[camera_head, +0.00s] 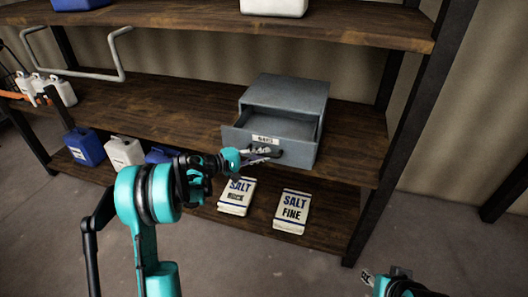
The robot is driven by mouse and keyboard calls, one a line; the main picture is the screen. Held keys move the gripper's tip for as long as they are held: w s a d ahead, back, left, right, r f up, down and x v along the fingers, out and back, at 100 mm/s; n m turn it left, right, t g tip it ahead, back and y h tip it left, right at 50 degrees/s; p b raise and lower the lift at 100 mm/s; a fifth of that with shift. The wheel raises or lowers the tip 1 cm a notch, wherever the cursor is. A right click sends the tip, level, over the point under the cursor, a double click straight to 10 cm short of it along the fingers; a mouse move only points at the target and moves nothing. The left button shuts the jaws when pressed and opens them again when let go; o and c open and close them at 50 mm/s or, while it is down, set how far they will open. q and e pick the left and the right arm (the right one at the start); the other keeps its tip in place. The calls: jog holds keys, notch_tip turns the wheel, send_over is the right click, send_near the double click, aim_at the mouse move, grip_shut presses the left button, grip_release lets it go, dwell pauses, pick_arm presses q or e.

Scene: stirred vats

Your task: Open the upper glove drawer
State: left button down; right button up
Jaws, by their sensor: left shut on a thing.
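A grey drawer cabinet (300,92) stands on the middle shelf. A drawer (233,136) is pulled out towards me, with its hollow inside showing behind a front that carries a small white label (265,139). The label is too small to read surely. I see only one drawer front clearly; any lower one is hidden. My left gripper (257,158) is at the drawer's front, shut on its dark handle (279,153). My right gripper (367,277) is low at the bottom right, away from the shelf, and its fingers are too small to judge.
Two salt bags, one marked rock (236,197) and one marked fine (292,211), lie on the bottom shelf below the cabinet. Blue (85,147) and white (122,152) jugs stand to the left. A dark rack post (411,120) rises at the right.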

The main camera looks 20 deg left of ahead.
pick_arm(q)
jog(key=s, duration=0.7)
jog(key=shift+s, duration=0.15)
jog(key=shift+a, duration=0.1)
jog(key=c, duration=1.5)
grip_release()
jog(key=shift+c, duration=0.2)
jog(key=v, duration=1.2)
